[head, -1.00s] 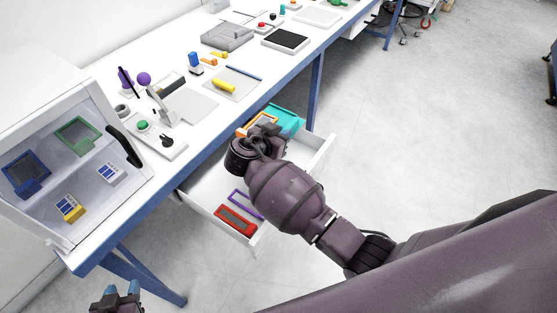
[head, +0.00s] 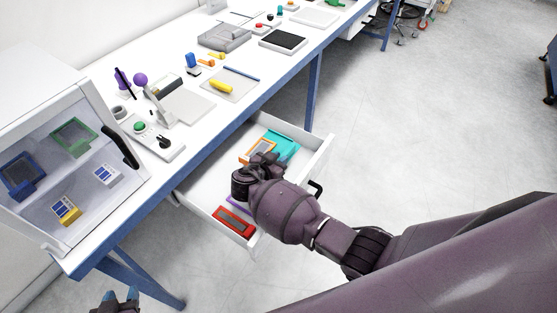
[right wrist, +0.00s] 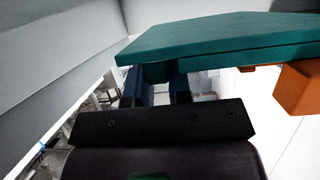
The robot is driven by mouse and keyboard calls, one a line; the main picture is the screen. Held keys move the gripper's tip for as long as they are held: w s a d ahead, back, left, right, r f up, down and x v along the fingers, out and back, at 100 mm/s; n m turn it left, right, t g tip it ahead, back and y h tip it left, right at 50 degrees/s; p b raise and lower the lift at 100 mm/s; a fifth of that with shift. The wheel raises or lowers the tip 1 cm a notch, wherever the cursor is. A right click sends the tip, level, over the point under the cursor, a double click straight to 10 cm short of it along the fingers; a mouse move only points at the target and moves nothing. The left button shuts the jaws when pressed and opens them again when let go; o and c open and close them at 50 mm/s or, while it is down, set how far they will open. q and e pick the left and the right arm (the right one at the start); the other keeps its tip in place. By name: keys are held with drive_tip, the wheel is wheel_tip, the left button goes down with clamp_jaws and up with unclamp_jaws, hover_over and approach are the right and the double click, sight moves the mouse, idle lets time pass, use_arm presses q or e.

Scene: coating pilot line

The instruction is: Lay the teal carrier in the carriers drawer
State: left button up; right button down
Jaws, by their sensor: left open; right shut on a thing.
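The teal carrier (head: 284,144) is at the far end of the open white carriers drawer (head: 200,178) in the head view. In the right wrist view the teal carrier (right wrist: 220,38) spans the top, right at the fingers. My right gripper (head: 268,160) is over the drawer and shut on the carrier; its fingers also show in the right wrist view (right wrist: 160,92). The arm hides part of the drawer. I cannot tell whether the carrier touches the drawer floor. My left gripper (head: 118,300) is open and empty at the lower left.
An orange carrier (head: 256,148) lies close beside the teal one; a purple carrier (head: 238,203) and a red carrier (head: 234,221) lie at the near end. A clear-fronted cabinet (head: 80,165) stands on the bench at left. The bench edge overhangs the drawer's back.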

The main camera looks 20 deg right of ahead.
drive_tip(key=shift+f+b, duration=0.3)
drive_tip(key=shift+b, duration=0.05)
drive_tip(key=shift+f+b, duration=0.3)
drive_tip(key=shift+b, duration=0.05)
drive_tip(key=c, duration=1.1)
unclamp_jaws()
drive_tip(key=shift+o, duration=0.2)
drive_tip(key=shift+r, duration=0.15)
